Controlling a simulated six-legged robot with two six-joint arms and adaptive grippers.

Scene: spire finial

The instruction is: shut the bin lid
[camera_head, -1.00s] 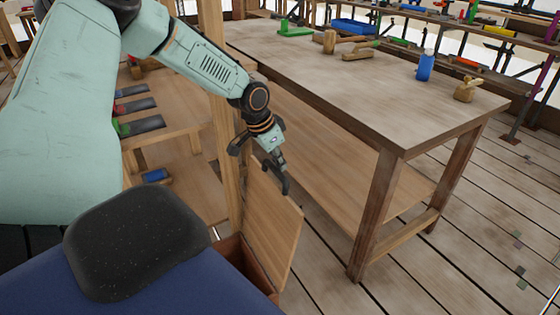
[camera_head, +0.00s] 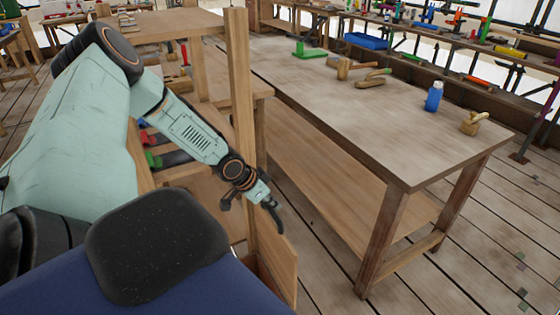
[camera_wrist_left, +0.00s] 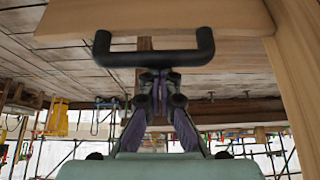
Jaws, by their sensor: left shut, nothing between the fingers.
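The bin lid (camera_head: 280,262) is a plain wooden panel. It stands raised, close to upright, at the bottom middle of the head view. A little of the brown bin (camera_head: 252,265) shows beside it; the rest is hidden behind my body. My left gripper (camera_head: 273,213) is shut and empty at the upper part of the lid; I cannot tell if it touches. My right gripper is not in view.
A wooden post (camera_head: 240,90) rises just beside the lid and my left forearm. A large workbench (camera_head: 330,90) with tools and a blue bottle (camera_head: 433,97) stands to the right. Shelves are behind my arm.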

